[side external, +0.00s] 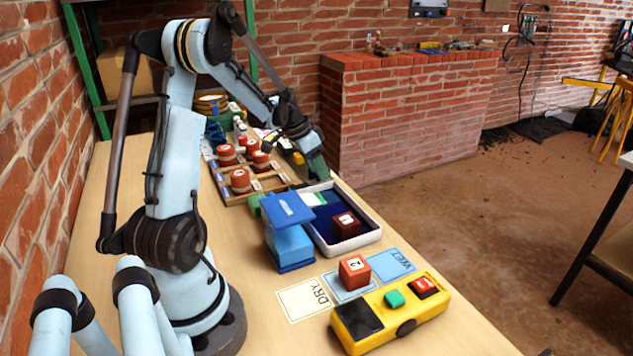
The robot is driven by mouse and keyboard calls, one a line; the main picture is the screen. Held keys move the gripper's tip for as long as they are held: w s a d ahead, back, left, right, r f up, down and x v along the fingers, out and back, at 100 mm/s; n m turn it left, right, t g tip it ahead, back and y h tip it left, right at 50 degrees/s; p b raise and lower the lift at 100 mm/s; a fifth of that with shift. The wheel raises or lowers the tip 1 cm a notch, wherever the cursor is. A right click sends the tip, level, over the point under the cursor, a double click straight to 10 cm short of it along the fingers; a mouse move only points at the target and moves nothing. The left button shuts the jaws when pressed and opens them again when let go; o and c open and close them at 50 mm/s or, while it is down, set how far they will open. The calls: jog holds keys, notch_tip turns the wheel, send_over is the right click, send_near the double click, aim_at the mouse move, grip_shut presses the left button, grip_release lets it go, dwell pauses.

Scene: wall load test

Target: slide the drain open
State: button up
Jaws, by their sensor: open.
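A white-rimmed tray (367,237) with a dark blue inside stands at the middle of the bench. A red-brown numbered cube (346,225) sits in its near end. A green-and-white piece (313,198) shows at the tray's left side; I cannot tell whether it is the drain slide. A small green block (254,205) shows at the left, partly hidden behind a blue stand (290,240). My gripper (316,170) is open, pointing down at the far end of the tray. Its fingertips are small, and I cannot tell whether they touch anything.
A second numbered cube (354,271) stands on the mats between the DRY card (305,299) and WET card (391,264). A yellow device (391,315) lies in front. A wooden rack (235,197) with several red-brown pieces stands behind left.

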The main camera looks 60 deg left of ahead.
jog(key=shift+r, duration=3.1)
jog(key=shift+d, duration=0.25)
jog(key=d+r, duration=0.4)
jog(key=d, duration=1.2)
jog(key=s+d+t, duration=0.1)
jog(key=s+d, duration=0.2)
jog(key=d, duration=0.3)
jog(key=s+d+f+t, duration=0.1)
jog(key=s+d, duration=0.3)
jog(key=d, duration=0.3)
jog(key=shift+t+y, duration=0.3)
jog(key=shift+y, duration=0.1)
